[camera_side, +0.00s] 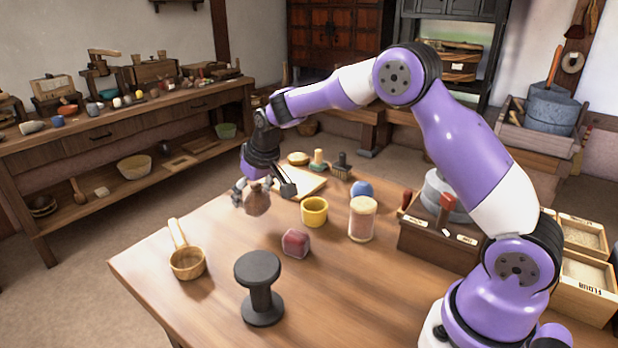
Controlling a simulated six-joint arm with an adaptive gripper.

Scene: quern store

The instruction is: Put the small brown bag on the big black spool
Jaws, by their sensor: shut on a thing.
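My gripper (264,191) is at the far left part of the table, shut on the small brown bag (257,201). The bag hangs between the fingers and appears to be above the table; the exact height is hard to tell. The big black spool (260,285) stands upright near the table's front edge, with a round flat top that is bare. The bag is behind the spool in the picture, well apart from it.
A wooden ladle (187,262) lies left of the spool. A red block (295,243), yellow cup (314,211), lidded jar (362,219) and blue ball (361,190) stand right of the bag. A board (308,184) and brushes (341,166) are behind. Bare wood surrounds the spool.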

